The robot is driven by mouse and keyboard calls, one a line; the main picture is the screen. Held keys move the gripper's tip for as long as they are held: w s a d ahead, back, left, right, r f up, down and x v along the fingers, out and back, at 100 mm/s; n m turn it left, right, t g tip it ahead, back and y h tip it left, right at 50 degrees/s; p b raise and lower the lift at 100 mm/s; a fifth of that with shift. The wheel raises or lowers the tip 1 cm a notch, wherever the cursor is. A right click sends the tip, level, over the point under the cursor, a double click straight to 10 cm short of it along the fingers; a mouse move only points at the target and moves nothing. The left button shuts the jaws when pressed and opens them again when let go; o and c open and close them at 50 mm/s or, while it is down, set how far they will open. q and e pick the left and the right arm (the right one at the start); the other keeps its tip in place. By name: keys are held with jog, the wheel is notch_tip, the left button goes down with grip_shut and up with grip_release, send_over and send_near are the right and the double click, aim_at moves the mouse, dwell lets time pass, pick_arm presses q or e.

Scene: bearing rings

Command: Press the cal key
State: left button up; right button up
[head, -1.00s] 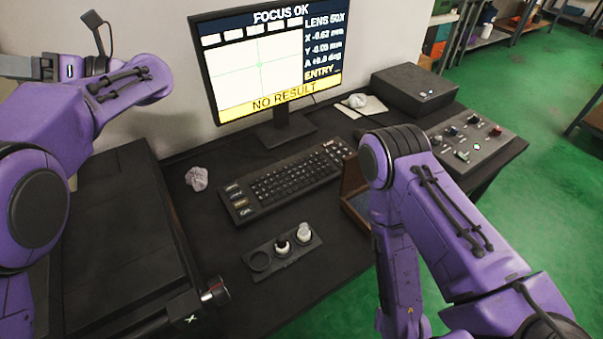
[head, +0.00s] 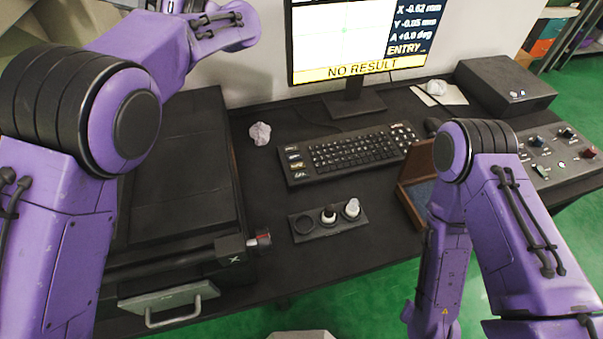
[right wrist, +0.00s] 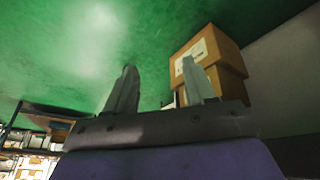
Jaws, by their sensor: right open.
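The black keyboard (head: 350,153) lies on the dark desk below the monitor. The labels are too small to read surely, so I cannot tell for certain which is the cal key. The monitor (head: 345,72) reads "NO RESULT" on a yellow bar and "ENTRY" at its right. My right gripper (right wrist: 160,88) is open and empty in the right wrist view, facing the green floor and boxes, away from the keyboard. My left gripper is not visible; only its arm shows.
A holder (head: 328,221) with small round parts stands in front of the keyboard. A brown tray (head: 411,196) is right of it, partly behind my right arm. Crumpled paper (head: 260,134) lies left of the keyboard. A control panel (head: 560,150) and dark box (head: 506,85) stand at right.

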jog(key=shift+c, duration=0.3)
grip_shut()
dwell(1.3)
